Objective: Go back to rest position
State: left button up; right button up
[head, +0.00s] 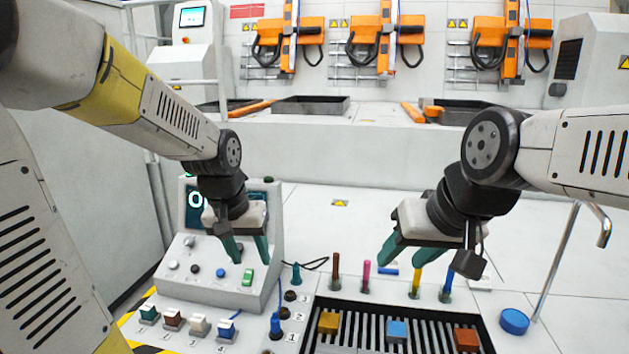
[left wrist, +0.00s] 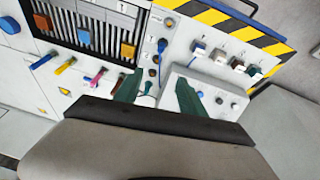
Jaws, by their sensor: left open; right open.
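My left gripper (head: 247,250) hangs in front of the grey control box (head: 215,280), above its sloped button face. Its teal fingers are apart with nothing between them; they also show in the left wrist view (left wrist: 158,95). My right gripper (head: 415,262) is above the upright coloured pegs at the right of the bench. Its teal fingers are spread; the far finger is partly hidden by the wrist, and I see nothing held. Both arms reach forward over the bench.
A black slotted tray (head: 370,325) holds yellow, blue and orange blocks. A blue round knob (head: 514,321) and a bent metal pipe (head: 556,262) stand at right. Orange machines (head: 375,45) hang on the back wall.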

pick_arm(q)
jog(key=s+r+t+h, duration=0.1)
jog(key=s+r+t, duration=0.2)
jog(key=s+r, duration=0.5)
jog(key=shift+s+a, duration=0.35)
jog(key=shift+s, duration=1.7)
